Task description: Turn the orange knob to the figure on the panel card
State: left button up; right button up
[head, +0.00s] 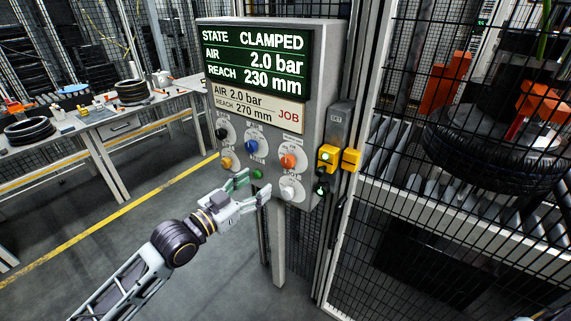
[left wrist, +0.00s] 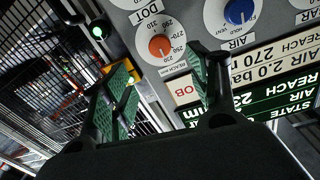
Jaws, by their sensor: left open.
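The orange knob (head: 288,161) sits on a round white dial on the grey control panel (head: 330,60). It also shows in the left wrist view (left wrist: 160,46), upside down, with figures around it. The panel's screen (head: 255,62) reads reach 230 mm. The card (head: 258,107) below it reads air 2.0 bar, reach 270 mm. My left gripper (head: 252,186) is open and empty, in front of the panel, below and left of the knob in the head view. In the left wrist view its fingers (left wrist: 162,62) stand apart on either side of the knob's dial, not touching the knob.
A yellow box (head: 328,156) is at the panel's right. Mesh fencing and a tyre (head: 500,150) are farther right. A workbench (head: 110,125) is left, with open floor between.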

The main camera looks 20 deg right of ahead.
aim_at(285, 164)
pick_arm(q)
jog(key=shift+p+x, duration=0.75)
jog(key=shift+x, duration=5.65)
jog(key=shift+w+d, duration=0.3)
jog(key=shift+c, duration=0.4)
jog(key=c, duration=0.9)
jog(key=shift+c, duration=0.2)
